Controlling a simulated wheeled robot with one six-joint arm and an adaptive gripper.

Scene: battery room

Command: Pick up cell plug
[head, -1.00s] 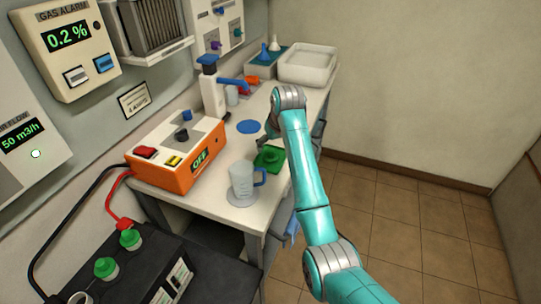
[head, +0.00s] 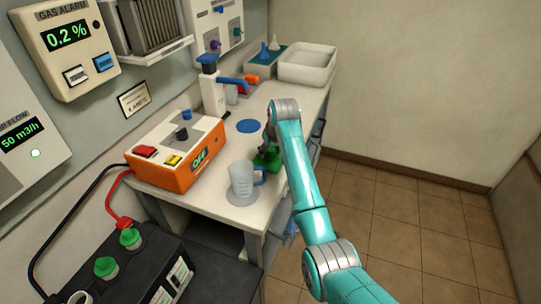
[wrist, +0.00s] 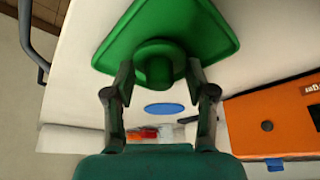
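The cell plug (wrist: 160,50) is round and green with a narrower stem, and sits on a green square tray (wrist: 118,40) on the bench. My gripper (wrist: 160,74) is open in the wrist view, with one finger on each side of the plug. A small gap seems to show between each finger and the stem. In the head view my gripper (head: 268,140) is over the green tray (head: 266,161), and the arm hides most of the plug.
A measuring jug (head: 242,179) stands on the bench just left of the tray. An orange box (head: 178,155) reading OFF is farther left. A blue disc (head: 248,126) lies behind. A black battery (head: 120,275) with green caps (head: 130,239) is at lower left.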

